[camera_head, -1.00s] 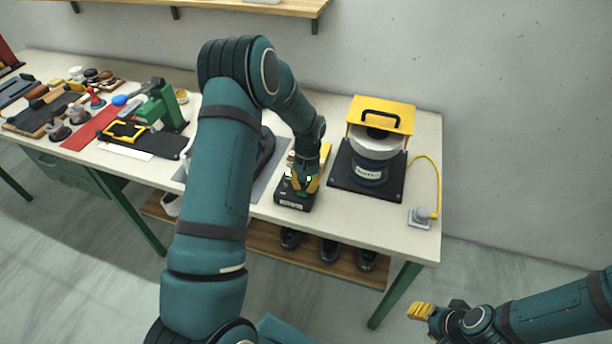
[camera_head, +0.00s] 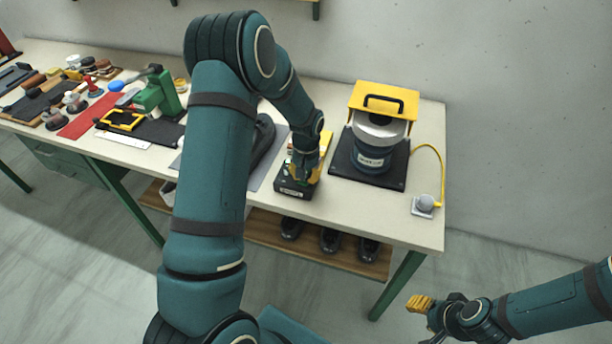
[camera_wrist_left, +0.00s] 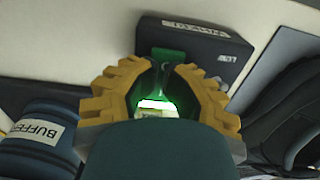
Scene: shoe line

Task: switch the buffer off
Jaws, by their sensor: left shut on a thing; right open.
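The buffer (camera_head: 372,158) is a dark blue drum with a pale upper part, under a yellow hood with a black handle. It stands on a black base at the right of the bench. It also shows at the lower left of the wrist view, labelled "BUFFER" (camera_wrist_left: 38,132). My left gripper (camera_head: 304,174) is at a black box (camera_head: 293,190) left of the buffer. In the wrist view, my left gripper's yellow fingers (camera_wrist_left: 160,98) are closed around a green part (camera_wrist_left: 165,70) of that box, beside a bright glow. My right gripper (camera_head: 420,304) is open and empty, off the bench's front right.
A yellow cable (camera_head: 438,165) runs to a grey socket (camera_head: 424,204) at the bench's right end. A dark shoe (camera_head: 263,140) lies on a grey mat left of the box, partly behind my arm. Tools fill the left end of the bench (camera_head: 385,220).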

